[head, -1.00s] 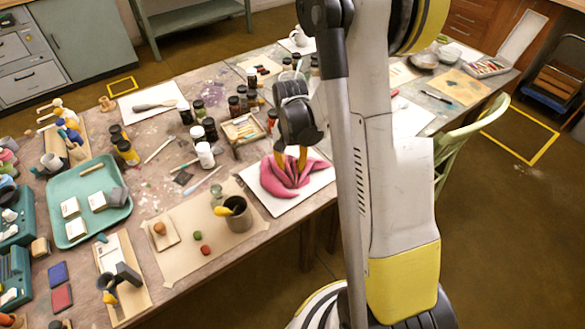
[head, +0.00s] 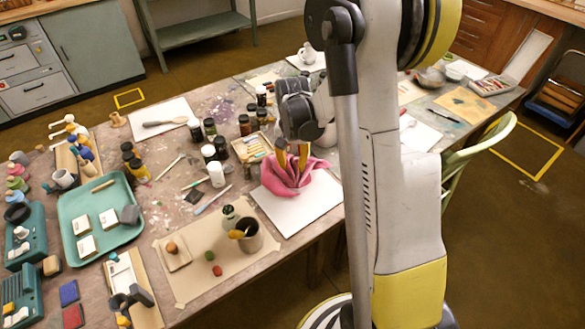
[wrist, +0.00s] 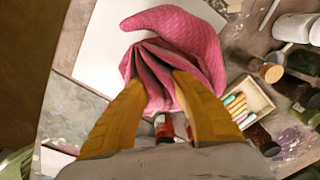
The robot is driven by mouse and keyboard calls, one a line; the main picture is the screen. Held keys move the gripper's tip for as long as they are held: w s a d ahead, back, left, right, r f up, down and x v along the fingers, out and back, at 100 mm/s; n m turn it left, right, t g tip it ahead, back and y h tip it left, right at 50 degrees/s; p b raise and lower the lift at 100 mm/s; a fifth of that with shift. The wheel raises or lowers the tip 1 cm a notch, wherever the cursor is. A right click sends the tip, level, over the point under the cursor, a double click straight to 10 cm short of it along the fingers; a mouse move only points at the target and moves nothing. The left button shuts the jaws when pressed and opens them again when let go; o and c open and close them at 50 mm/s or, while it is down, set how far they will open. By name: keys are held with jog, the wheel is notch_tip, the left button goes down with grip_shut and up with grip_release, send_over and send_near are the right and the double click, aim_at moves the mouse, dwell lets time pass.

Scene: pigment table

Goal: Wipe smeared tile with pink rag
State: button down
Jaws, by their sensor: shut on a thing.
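The pink rag (head: 284,178) is bunched up between the two yellow fingers of my gripper (head: 291,160), over the far part of a white sheet (head: 300,211). In the wrist view the rag (wrist: 178,28) is gathered in folds between the fingertips of my gripper (wrist: 155,77), with a loose end curling up. It looks raised, but its exact height is unclear. Several pale tiles (head: 109,219) lie in the teal tray (head: 68,207) at the left. I cannot make out which tile is smeared.
Brown paper (head: 205,282) with a dark cup (head: 251,237) and paint blobs lies between tray and white sheet. Several jars (head: 210,152) and a box of pastels (wrist: 240,102) stand close to the rag. My arm blocks part of the table's right side.

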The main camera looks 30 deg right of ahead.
jog(key=shift+r+p, duration=0.95)
jog(key=shift+r, duration=0.75)
